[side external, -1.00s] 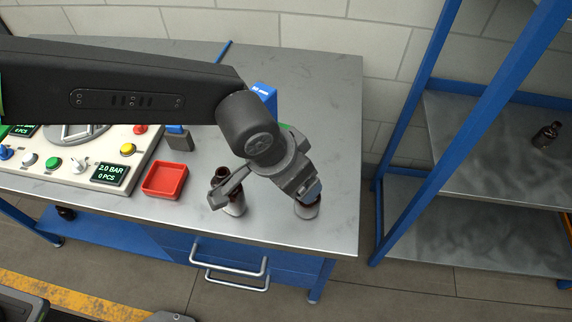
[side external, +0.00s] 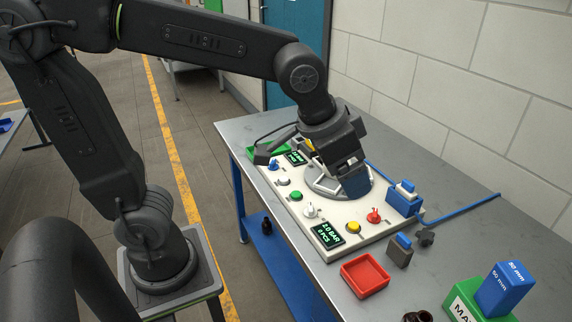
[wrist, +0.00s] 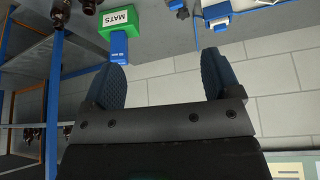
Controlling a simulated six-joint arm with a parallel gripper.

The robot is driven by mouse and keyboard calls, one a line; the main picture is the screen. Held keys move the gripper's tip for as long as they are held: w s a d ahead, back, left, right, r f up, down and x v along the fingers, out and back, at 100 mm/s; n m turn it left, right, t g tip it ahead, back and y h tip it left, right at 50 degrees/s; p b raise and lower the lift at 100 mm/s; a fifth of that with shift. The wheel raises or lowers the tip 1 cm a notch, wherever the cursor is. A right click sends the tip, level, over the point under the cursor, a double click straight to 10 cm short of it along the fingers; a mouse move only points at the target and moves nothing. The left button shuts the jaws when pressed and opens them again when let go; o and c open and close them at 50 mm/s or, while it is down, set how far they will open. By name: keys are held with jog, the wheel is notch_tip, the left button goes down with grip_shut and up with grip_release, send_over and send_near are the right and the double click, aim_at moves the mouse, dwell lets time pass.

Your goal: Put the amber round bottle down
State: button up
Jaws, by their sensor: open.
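Amber bottles stand on the bench beyond the left finger, at the top edge of the wrist view; one bottle (wrist: 91,5) is cut off there. In the side view a brown bottle top (side external: 417,316) shows at the bottom edge, well away from my gripper. I cannot tell which of these is the bottle the task names.
The control panel (side external: 335,213) lies under my gripper. A red tray (side external: 365,276), a green box (side external: 474,302) and a blue box (side external: 505,289) stand on the bench. A dark bottle (side external: 266,226) is on the lower shelf. A rack with bottles (wrist: 30,133) shows in the wrist view.

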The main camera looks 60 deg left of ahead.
jog(key=s+a+f+n+y, duration=0.1)
jog(key=s+a+f+n, duration=0.1)
jog(key=s+a, duration=0.6)
jog(key=shift+s+a+n+t, duration=0.3)
jog(key=shift+s, duration=0.75)
